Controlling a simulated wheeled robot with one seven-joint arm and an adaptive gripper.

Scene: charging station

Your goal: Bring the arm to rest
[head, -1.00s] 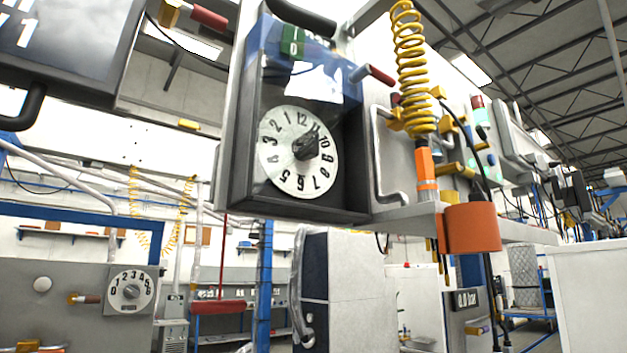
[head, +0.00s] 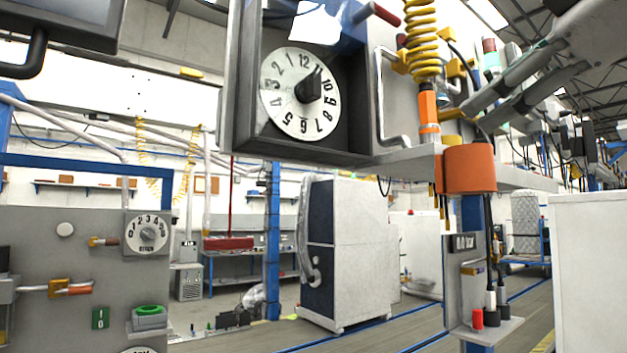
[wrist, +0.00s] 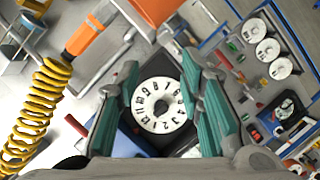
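My gripper (head: 476,115) reaches in from the upper right of the head view, with its grey fingers pointing down and left. In the wrist view my gripper (wrist: 158,65) has its teal-padded fingers spread apart, with nothing held between them. The white numbered dial (wrist: 160,105) shows beyond the gap between the fingers, apart from them as far as I can tell. In the head view the same dial (head: 298,93), with its black knob, is on a dark box left of the gripper. The rest of my arm is mostly out of the picture.
A yellow coiled hose (head: 421,40) and an orange holder (head: 469,169) are near the gripper in the head view. A grey panel with a smaller dial (head: 146,233) stands at lower left. A white cabinet (head: 350,250) stands behind. Open floor shows at lower middle.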

